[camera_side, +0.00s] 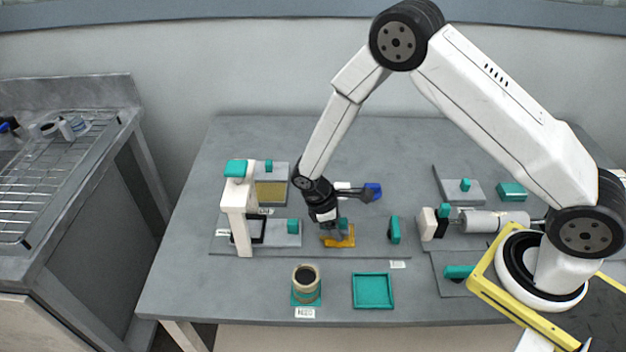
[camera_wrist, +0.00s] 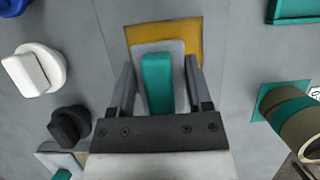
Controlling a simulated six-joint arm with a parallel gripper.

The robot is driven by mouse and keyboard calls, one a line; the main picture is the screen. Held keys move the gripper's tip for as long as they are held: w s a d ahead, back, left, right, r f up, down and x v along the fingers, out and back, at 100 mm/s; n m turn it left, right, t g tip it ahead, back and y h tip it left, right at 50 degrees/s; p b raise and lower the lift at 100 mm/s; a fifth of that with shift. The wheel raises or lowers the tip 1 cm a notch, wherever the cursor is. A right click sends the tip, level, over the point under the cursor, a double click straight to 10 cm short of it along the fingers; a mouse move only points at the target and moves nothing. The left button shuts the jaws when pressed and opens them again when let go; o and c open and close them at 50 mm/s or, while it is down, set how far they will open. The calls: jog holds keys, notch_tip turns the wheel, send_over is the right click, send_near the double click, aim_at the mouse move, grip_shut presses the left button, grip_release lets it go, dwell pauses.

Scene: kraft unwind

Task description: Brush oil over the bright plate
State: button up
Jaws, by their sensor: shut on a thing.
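My gripper (camera_side: 332,228) reaches down over the middle of the table. In the wrist view, its fingers (camera_wrist: 160,85) are shut on a grey block with a teal grip (camera_wrist: 157,82). An orange-yellow plate (camera_side: 347,240) lies under the block; it also shows in the wrist view (camera_wrist: 190,32), its edges sticking out past the block. I cannot tell whether block and plate touch. A tan cup with dark contents (camera_side: 306,273) stands on a teal base in front; it also shows in the wrist view (camera_wrist: 300,135). No brush is clearly recognisable.
A white post with a teal top (camera_side: 240,205) stands left, beside a dull yellow panel (camera_side: 270,191). A grey roller (camera_side: 493,221) lies right. An empty teal tray (camera_side: 373,291) is at the front. A blue-ended part (camera_side: 373,191) lies behind my gripper.

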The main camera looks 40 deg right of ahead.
aim_at(347, 224)
jog(key=shift+w+a, duration=0.85)
jog(key=shift+s+a, duration=0.4)
jog(key=shift+a, duration=0.05)
dwell(0.4)
jog(key=shift+s+d, duration=0.1)
jog(key=shift+d, duration=0.05)
jog(key=shift+s+d, duration=0.8)
jog(key=shift+s+d, duration=0.15)
jog(key=shift+s+d, duration=0.75)
jog(key=shift+d, duration=0.1)
jog(key=shift+s+d, duration=0.75)
jog(key=shift+s, duration=0.05)
